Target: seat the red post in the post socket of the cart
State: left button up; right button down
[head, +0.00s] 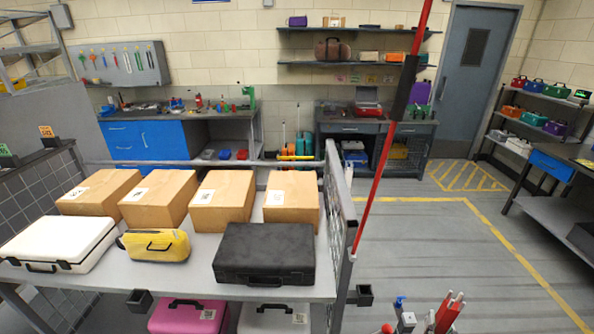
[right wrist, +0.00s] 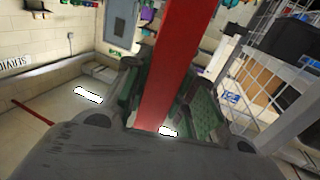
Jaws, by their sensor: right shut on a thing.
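The red post (head: 374,190) is long and thin, with a dark band (head: 404,88) high up. In the head view it leans, its top to the right and out of frame. Its lower end is by the cart's right front corner, above and slightly left of a small dark square socket (head: 364,294); the two look apart. The cart (head: 200,278) carries boxes and cases. My right gripper (right wrist: 165,105) is shut on the red post in the right wrist view, green-lined fingers on both sides. My left gripper is not in view.
A similar dark cup (head: 139,300) sits on the cart's front edge. A mesh side panel (head: 341,200) stands at the cart's right end, close to the post. Small red, white and blue items (head: 448,313) show at the bottom.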

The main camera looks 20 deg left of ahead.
aim_at(132, 290)
jog(key=k+j, duration=0.2)
jog(key=j, duration=0.2)
jog(key=k+j, duration=0.2)
jog(key=j, duration=0.2)
jog(key=k+j, duration=0.15)
jog(key=j, duration=0.25)
jog(key=k+j, duration=0.2)
jog(key=j, duration=0.15)
jog(key=k+j, duration=0.2)
jog(key=j, duration=0.2)
jog(key=k+j, duration=0.2)
jog(key=j, duration=0.2)
jog(key=k+j, duration=0.2)
jog(key=j, duration=0.2)
